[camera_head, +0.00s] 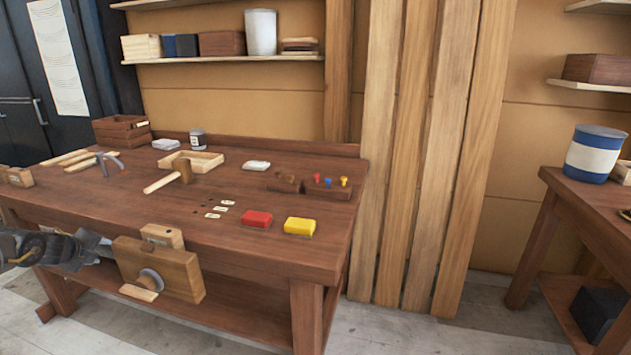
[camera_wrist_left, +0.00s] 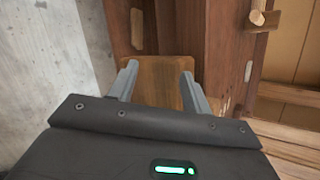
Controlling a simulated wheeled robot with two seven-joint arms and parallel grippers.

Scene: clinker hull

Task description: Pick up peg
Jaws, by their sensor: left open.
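No single thing is clearly the task's peg. Small pegs with a red head (camera_head: 316,178), a blue head (camera_head: 327,182) and a yellow head (camera_head: 344,181) stand in a dark wooden block at the bench's right rear. A light wooden knob or peg end (camera_wrist_left: 257,16) shows at the top right of the left wrist view. My left gripper (camera_head: 100,248) is low at the bench's front left, just left of the wooden vise (camera_head: 185,272). In the left wrist view, its open jaws (camera_wrist_left: 160,82) point at a brown wooden face; contact is unclear. My right gripper is out of view.
The bench's front edge lies above my gripper.

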